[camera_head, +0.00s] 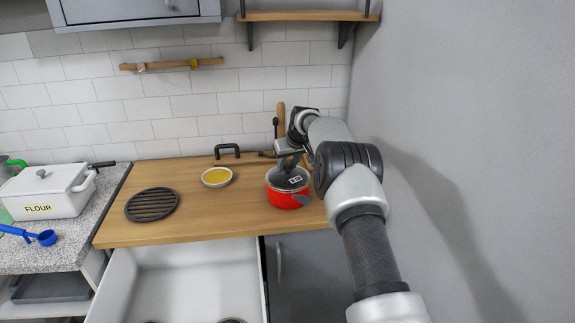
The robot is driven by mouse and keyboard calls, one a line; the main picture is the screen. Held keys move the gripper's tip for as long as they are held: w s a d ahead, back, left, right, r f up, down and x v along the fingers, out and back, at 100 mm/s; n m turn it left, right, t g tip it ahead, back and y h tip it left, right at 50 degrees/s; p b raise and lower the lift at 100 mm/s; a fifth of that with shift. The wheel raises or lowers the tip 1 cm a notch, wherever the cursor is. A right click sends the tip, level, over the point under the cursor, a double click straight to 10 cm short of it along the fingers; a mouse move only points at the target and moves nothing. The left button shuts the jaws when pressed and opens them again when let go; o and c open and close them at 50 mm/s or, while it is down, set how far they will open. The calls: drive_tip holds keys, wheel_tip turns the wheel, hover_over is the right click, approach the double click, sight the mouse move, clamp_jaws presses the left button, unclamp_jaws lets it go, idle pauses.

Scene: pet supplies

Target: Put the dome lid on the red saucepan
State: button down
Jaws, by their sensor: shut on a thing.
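The red saucepan (287,199) stands on the wooden counter near its right end. The dome lid (280,182), grey with a small dark label, is over the saucepan's mouth. It looks level or slightly tilted, and I cannot tell whether it rests on the rim or is just above it. My gripper (288,165) comes in from the right, points down, and is shut on the top of the lid. The fingertips and the lid's knob are small and partly hidden by the gripper body.
A bowl of yellow contents (217,177) and a black round trivet (153,204) lie left of the saucepan. A white flour bin (45,198) stands on the speckled counter. An open white drawer (185,270) juts out below. A grey wall (470,130) is close on the right.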

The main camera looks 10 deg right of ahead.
idle(0.3)
drive_tip(key=c, duration=1.2)
unclamp_jaws()
drive_tip(key=shift+f, duration=0.1)
drive_tip(key=b+v, duration=0.2)
drive_tip(key=v, duration=1.5)
drive_tip(key=shift+s+r, duration=0.2)
drive_tip(key=shift+r, duration=0.05)
